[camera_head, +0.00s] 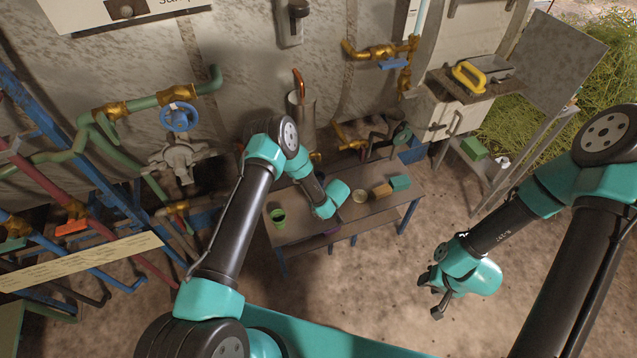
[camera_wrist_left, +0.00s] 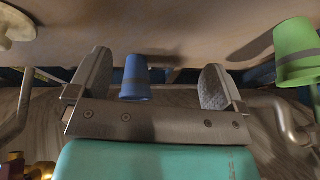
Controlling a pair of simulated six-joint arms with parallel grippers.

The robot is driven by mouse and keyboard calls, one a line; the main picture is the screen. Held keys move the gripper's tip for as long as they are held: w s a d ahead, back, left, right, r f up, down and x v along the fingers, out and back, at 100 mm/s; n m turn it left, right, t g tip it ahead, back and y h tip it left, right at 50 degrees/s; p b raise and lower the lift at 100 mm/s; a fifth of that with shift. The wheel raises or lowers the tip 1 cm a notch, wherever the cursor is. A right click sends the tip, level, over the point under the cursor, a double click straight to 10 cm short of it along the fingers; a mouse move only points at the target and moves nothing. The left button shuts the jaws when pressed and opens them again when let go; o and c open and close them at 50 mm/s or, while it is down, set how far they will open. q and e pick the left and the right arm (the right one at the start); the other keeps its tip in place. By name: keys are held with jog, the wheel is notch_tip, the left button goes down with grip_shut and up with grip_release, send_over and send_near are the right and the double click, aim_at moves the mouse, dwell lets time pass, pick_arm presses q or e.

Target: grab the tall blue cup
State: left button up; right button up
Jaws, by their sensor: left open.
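The blue cup (camera_wrist_left: 136,78) shows in the left wrist view, with a darker band around it. The picture there is upside down, and the cup stands on the table. My left gripper (camera_wrist_left: 156,66) is open, and the cup appears between its two fingers, nearer the picture-left finger. I cannot tell whether the cup is inside the jaws or beyond them. In the head view my left arm hides the cup and the fingers. My right gripper (camera_head: 431,297) is open and empty, off to the right of the table.
A green cup (camera_head: 278,216) stands on the table (camera_head: 298,228) left of my left wrist; the left wrist view shows it (camera_wrist_left: 297,52) close beside the gripper. A brown block (camera_head: 381,191) and a teal block (camera_head: 400,183) lie at the right. Pipes and valves line the wall.

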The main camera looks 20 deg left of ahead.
pick_arm(q)
jog(key=w+t, duration=0.1)
jog(key=w+d+t, duration=0.1)
jog(key=w, duration=0.1)
jog(key=shift+w+d+n, duration=0.1)
jog(key=shift+d+n, duration=0.1)
jog(key=shift+n, duration=0.2)
jog(key=shift+w+a, duration=0.7)
jog(key=shift+w, duration=0.25)
jog(key=shift+w+a, duration=0.7)
jog(key=shift+w, duration=0.2)
jog(key=shift+w+a, duration=0.7)
jog(key=shift+w, duration=0.25)
jog(key=shift+w+a+y, duration=0.3)
jog(key=shift+w, duration=0.1)
jog(key=w+a, duration=0.1)
jog(key=w, duration=0.1)
jog(key=w+a, duration=0.1)
jog(key=shift+w+a+f, duration=0.2)
jog(key=shift+a+f, duration=0.05)
jog(key=shift+a, duration=0.05)
jog(key=shift+w+a+f, duration=0.1)
jog(key=shift+w+f, duration=0.05)
jog(key=shift+f, duration=0.15)
jog(key=shift+c, duration=0.4)
